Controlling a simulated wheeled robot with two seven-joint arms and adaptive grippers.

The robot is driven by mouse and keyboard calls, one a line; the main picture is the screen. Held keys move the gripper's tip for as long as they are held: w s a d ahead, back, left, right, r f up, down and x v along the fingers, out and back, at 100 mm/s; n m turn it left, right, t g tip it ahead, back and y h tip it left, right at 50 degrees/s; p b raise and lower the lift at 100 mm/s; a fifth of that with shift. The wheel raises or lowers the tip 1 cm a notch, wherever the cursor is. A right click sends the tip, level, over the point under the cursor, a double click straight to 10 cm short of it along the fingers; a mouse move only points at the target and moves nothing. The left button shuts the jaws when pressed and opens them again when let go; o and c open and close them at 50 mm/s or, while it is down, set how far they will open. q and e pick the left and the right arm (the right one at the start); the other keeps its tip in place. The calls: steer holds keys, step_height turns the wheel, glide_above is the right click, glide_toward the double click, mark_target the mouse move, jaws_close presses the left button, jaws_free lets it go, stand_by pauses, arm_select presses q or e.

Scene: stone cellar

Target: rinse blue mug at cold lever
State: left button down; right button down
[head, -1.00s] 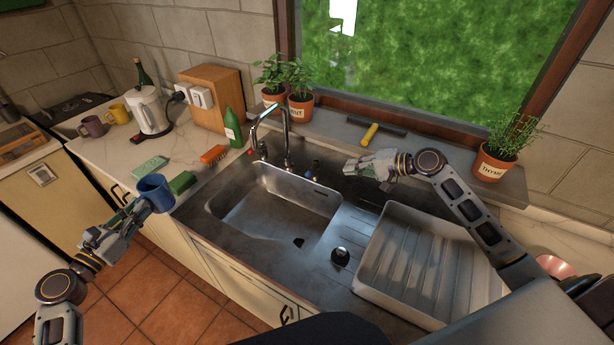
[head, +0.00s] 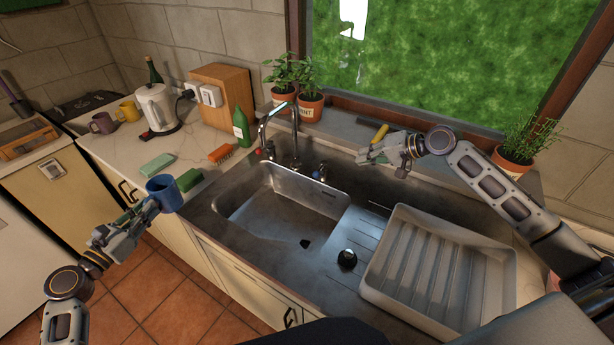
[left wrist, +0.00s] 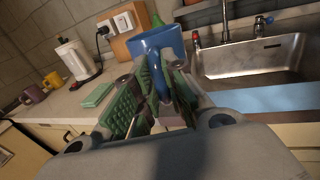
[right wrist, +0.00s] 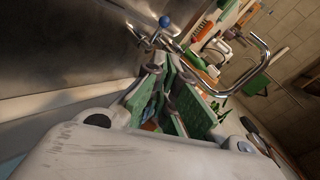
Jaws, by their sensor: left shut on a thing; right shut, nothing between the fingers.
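The blue mug (head: 163,196) is upright in my left gripper (head: 146,210), which is shut on it left of the sink, by the counter's front edge. The mug also fills the top middle of the left wrist view (left wrist: 158,42). The cold lever, with a blue knob (head: 321,169), is right of the tap (head: 279,118); its knob also shows in the right wrist view (right wrist: 165,21). A red-knobbed lever (left wrist: 196,38) is on the tap's other side. My right gripper (head: 364,157) is shut and empty, right of the cold lever and apart from it.
The sink basin (head: 270,215) is empty, with a white drying tray (head: 385,285) to its right. A green sponge (head: 188,180), orange brush (head: 221,153) and green bottle (head: 241,128) stand left of the sink. Potted herbs line the sill.

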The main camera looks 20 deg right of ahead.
arm_select(q)
steer(key=shift+w+a+f, duration=0.1)
steer(key=shift+f, duration=0.15)
arm_select(e)
steer(key=shift+f+n+g, duration=0.1)
steer(key=shift+n+g, duration=0.2)
steer(key=shift+n, duration=0.1)
arm_select(q)
steer(key=shift+f+b, duration=0.1)
steer(key=shift+b, duration=0.2)
arm_select(e)
steer(key=shift+s+h, duration=0.1)
steer(key=shift+h, duration=0.2)
